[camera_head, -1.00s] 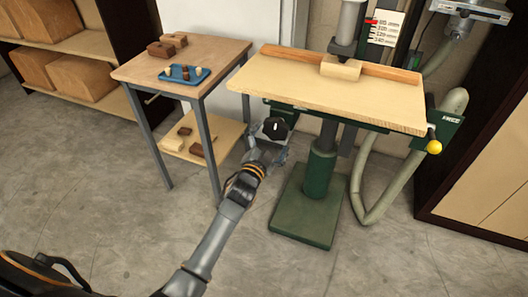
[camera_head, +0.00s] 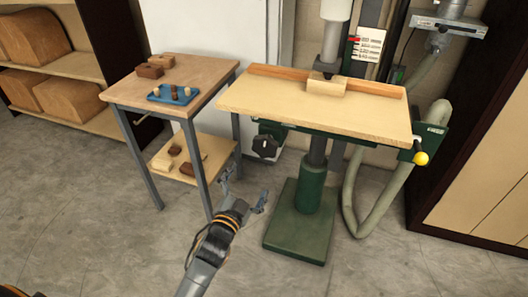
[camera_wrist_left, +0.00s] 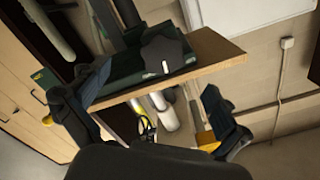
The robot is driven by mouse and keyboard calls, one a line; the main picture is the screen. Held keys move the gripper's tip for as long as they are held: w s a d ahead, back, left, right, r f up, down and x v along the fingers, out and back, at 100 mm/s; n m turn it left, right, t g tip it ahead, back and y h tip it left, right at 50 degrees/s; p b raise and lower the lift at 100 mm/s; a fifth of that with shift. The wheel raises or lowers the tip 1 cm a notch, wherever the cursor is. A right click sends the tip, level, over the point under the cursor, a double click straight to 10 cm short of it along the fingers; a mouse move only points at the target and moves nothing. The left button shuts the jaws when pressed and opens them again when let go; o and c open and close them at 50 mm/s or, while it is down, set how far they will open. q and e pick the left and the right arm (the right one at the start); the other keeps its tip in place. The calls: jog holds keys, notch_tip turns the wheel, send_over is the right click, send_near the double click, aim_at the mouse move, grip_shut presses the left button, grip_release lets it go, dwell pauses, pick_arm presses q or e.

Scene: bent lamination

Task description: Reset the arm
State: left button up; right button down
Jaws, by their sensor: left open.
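My left gripper (camera_head: 244,190) is open and empty. It hangs in the air below and left of the drill press's wooden table (camera_head: 290,107), apart from the black knob (camera_head: 264,146) under that table. In the left wrist view its two dark fingers (camera_wrist_left: 150,118) are spread wide with nothing between them. The knob (camera_wrist_left: 165,52) shows beyond them on the underside of the press. A pale wooden block (camera_head: 326,86) rests on the press table under the spindle. My right gripper is not in view.
A side table (camera_head: 215,68) at the left carries a blue tray (camera_head: 160,99) with small pieces, and brown blocks (camera_head: 150,71). Its lower shelf (camera_head: 215,158) holds more pieces. The green press base (camera_head: 298,243) stands on the floor. Open floor lies in front.

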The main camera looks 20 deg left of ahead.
pick_arm(q)
jog(key=s+f+n+g, duration=0.1)
jog(key=s+f+g, duration=0.3)
jog(key=f, duration=0.8)
jog(key=s+f+n+g, duration=0.1)
jog(key=s+f+g, duration=0.1)
jog(key=s+f, duration=0.75)
jog(key=s+f+n+g, duration=0.1)
jog(key=s+f+g, duration=0.2)
jog(key=f, duration=1.1)
jog(key=s+a+f+n+g, duration=0.1)
jog(key=s+f, duration=0.4)
jog(key=s, duration=0.5)
jog(key=s+a+f+n+g, duration=0.1)
jog(key=s+f+g, duration=0.3)
jog(key=s, duration=0.7)
jog(key=s+a+f+g, duration=0.1)
jog(key=s+f+g, duration=0.1)
jog(key=s+f, duration=0.5)
jog(key=s, duration=0.3)
jog(key=shift+s+n+g+y, duration=0.2)
jog(key=shift+n+g+y, duration=0.1)
jog(key=shift+n+g, duration=0.1)
jog(key=shift+w, duration=0.1)
